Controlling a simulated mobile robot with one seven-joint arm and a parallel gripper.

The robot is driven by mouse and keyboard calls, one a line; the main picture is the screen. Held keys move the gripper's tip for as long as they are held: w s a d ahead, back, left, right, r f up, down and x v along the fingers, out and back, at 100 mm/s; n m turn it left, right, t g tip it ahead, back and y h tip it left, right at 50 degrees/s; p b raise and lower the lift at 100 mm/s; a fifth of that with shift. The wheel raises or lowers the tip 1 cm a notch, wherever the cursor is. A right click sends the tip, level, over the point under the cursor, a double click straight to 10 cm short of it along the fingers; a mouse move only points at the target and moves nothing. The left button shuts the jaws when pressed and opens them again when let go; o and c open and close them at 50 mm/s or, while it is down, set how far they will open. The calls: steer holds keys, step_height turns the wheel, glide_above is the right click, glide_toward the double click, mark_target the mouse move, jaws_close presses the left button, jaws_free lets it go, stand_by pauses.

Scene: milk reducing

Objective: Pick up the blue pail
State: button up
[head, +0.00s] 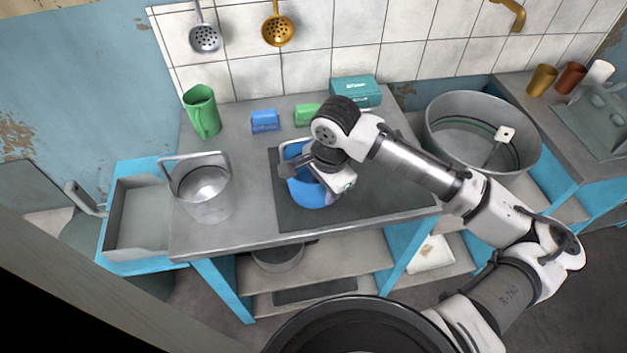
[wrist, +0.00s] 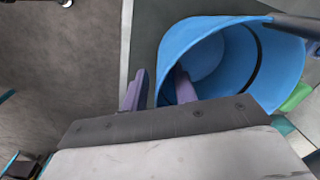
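The blue pail (head: 307,194) stands on the dark mat (head: 385,190) in the middle of the counter, partly covered by my arm in the head view. My gripper (head: 336,192) is over its right side, pointing down. In the wrist view the pail (wrist: 235,60) shows its open mouth, with a dark handle at upper right. My gripper's purple fingers (wrist: 160,88) are apart: one is outside the pail, the other reaches inside its mouth. The pail's wall lies between them, with a visible gap beside the outer finger. The fingertips are hidden in the head view.
A grey metal pail (head: 205,187) stands to the left. A green jug (head: 202,111), a blue box (head: 265,121), a green box (head: 307,114) and a teal box (head: 356,91) line the back. A large round basin (head: 483,130) is at right. The counter's front left is clear.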

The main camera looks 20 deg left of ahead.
steer(key=shift+f, duration=0.5)
steer(key=shift+r, duration=0.1)
jaws_close()
steer(key=shift+r, duration=0.1)
